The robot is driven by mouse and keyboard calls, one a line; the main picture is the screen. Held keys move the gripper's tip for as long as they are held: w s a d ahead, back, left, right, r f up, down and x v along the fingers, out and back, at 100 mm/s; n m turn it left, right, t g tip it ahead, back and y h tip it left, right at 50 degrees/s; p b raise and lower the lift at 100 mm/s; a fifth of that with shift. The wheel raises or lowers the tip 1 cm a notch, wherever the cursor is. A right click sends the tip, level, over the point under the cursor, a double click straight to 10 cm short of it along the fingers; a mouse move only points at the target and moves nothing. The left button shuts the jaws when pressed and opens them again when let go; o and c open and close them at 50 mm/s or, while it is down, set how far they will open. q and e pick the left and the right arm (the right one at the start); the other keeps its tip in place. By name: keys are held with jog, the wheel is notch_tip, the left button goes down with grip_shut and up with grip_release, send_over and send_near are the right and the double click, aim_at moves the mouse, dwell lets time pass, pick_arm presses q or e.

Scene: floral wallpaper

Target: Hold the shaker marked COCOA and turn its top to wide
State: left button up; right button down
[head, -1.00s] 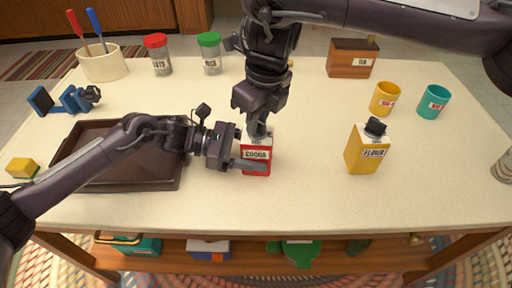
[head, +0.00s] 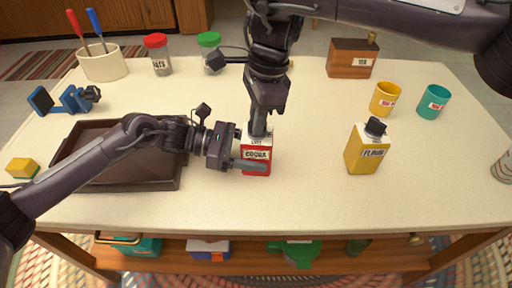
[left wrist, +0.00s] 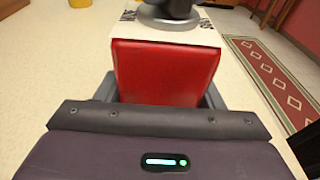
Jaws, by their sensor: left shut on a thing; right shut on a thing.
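The red shaker marked COCOA (head: 257,155) stands upright on the table, with a white top section. My left gripper (head: 250,165) is shut on its body from the left. In the left wrist view the shaker's red side (left wrist: 165,72) fills the space between the jaws. My right gripper (head: 260,122) comes down from above and is shut on the dark knob of the shaker's top (left wrist: 168,12). The fingers hide most of the knob in the head view. I cannot read the top's setting.
A yellow FLOUR shaker (head: 367,148) stands to the right, with yellow (head: 385,99) and teal (head: 432,102) cups behind it. A brown tray (head: 120,185) lies left under my left arm. Jars (head: 158,55) and a wooden box (head: 351,60) stand at the back.

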jog(key=n, duration=0.3)
jog(key=shift+n, duration=0.3)
jog(key=c, duration=1.4)
grip_release()
jog(key=shift+o, duration=0.2)
jog(key=shift+r, duration=3.5)
jog(key=shift+o, duration=0.2)
jog(key=shift+r, duration=0.1)
jog(key=shift+a+r+h, duration=0.25)
jog(key=shift+r+h, duration=0.05)
jog(key=shift+h, duration=0.2)
jog(key=shift+d+r+t+h, duration=0.2)
jog(key=shift+r+t+h, duration=0.1)
jog(key=shift+r+h, duration=0.1)
jog(key=shift+f, duration=4.3)
